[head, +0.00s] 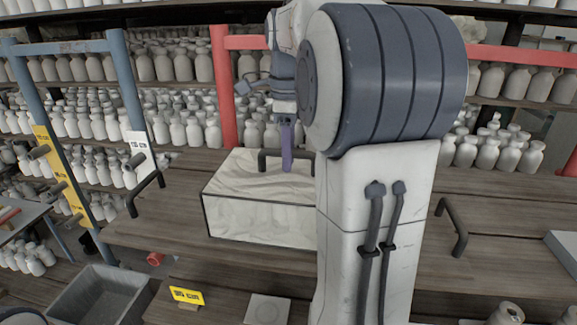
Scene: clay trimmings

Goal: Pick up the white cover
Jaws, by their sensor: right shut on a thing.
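The white cover (250,210) is a box-like piece with pale, streaked sides, dark edges and a dark bar handle on top. It stands upright at the middle of the wooden table (150,235); I cannot tell whether its lower edge touches the wood. My right gripper (287,161) is above the cover, with a purple finger reaching down at the handle, and is shut on it. My right arm hides the cover's right part and most of the gripper. My left gripper is out of view.
Dark bar handles (145,195) and (452,228) stand on the table at both sides. A grey bin (95,296) sits at the lower left. A yellow label (186,296) and a pale square plate (267,309) lie in front. Shelves of white bottles (185,130) stand behind.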

